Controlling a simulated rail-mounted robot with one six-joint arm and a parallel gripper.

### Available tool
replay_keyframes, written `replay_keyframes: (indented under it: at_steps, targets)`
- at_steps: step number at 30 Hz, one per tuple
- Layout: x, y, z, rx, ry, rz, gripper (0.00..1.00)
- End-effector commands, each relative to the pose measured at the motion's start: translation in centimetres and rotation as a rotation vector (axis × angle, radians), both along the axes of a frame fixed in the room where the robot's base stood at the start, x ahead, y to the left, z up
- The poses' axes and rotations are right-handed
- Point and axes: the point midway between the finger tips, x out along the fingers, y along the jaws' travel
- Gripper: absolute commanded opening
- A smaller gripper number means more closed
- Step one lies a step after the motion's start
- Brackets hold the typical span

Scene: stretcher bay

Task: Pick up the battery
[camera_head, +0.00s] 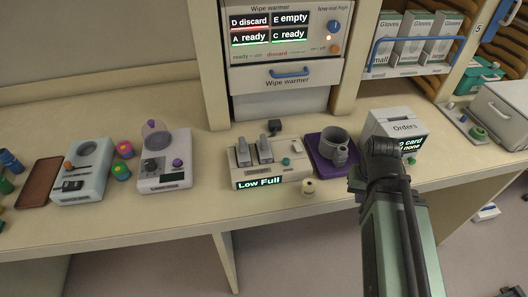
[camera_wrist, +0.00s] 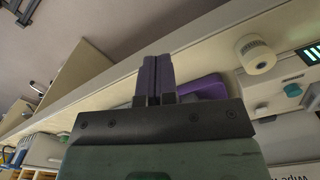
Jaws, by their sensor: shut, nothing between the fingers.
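A light grey charger (camera_head: 268,170) with a "Low Full" display stands on the counter. Two dark grey upright pieces, at left (camera_head: 243,152) and right (camera_head: 264,148), sit in its top; they look like batteries, but I cannot tell for sure. Part of the charger also shows at the right edge of the wrist view (camera_wrist: 285,92). My gripper (camera_wrist: 154,80) is shut and empty, its two purple fingers together near the counter edge. In the head view my arm reaches the counter at right; its fingertips cannot be made out there.
A purple tray (camera_head: 318,163) with a grey mug (camera_head: 335,146) stands right of the charger. A cream roll (camera_head: 308,187) lies in front. Counter (camera_head: 211,165) left of the charger is clear. A small white item (camera_head: 487,212) lies low at right.

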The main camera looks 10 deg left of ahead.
Motion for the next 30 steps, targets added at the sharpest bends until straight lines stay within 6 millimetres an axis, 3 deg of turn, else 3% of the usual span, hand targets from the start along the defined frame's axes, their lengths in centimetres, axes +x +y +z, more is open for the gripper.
replay_keyframes:
  at_steps: [6,20,27,30]
  targets:
    - [0.0,0.0,0.0,0.000,0.000,0.000,0.03]
    - [0.0,0.0,0.0,0.000,0.000,0.000,0.74]
    - [0.0,0.1,0.1,0.000,0.000,0.001,0.74]
    - [0.7,1.8,1.9,0.000,0.000,0.044,0.74]
